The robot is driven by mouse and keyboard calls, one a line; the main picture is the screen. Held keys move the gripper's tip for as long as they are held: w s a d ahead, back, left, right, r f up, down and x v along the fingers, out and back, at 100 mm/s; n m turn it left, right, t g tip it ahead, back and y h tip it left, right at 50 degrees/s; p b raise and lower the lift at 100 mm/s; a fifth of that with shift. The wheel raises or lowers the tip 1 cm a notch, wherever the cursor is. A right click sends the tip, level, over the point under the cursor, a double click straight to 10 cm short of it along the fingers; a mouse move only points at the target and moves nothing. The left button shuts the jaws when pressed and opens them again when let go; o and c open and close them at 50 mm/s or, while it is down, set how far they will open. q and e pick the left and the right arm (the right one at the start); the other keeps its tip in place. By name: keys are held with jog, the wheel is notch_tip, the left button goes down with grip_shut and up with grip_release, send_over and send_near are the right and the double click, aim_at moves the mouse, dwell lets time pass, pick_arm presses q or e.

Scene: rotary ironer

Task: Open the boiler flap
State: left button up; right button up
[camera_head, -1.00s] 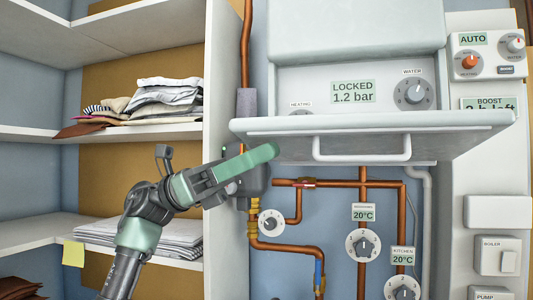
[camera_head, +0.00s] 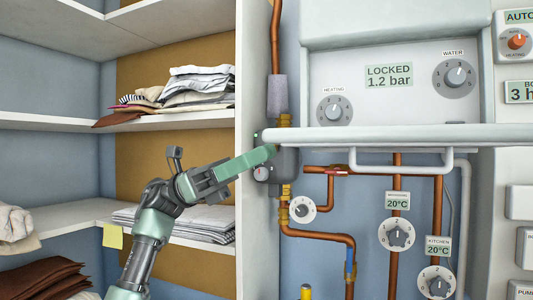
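The boiler flap (camera_head: 400,134) is the white panel at the front of the boiler (camera_head: 420,30). It stands out nearly level, and I see it almost edge-on. Its white bar handle (camera_head: 405,166) hangs under it. The boiler panel above shows a display (camera_head: 389,76) reading "LOCKED 1.2 bar", a heating dial (camera_head: 334,110) and a water dial (camera_head: 454,73). My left gripper (camera_head: 268,155) reaches in from the left, its green fingertip just under the flap's left end. I cannot tell whether it touches the flap, and its finger gap is hidden. My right gripper is out of view.
Copper pipes, a small dial (camera_head: 302,209) and thermostat dials (camera_head: 396,235) lie on the wall below the flap. Shelves with folded laundry (camera_head: 195,90) stand on the left. A control panel (camera_head: 515,40) is at the right edge.

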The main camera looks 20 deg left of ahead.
pick_arm(q)
jog(key=shift+a+f, duration=0.2)
jog(key=shift+a, duration=0.2)
jog(key=shift+d, duration=0.1)
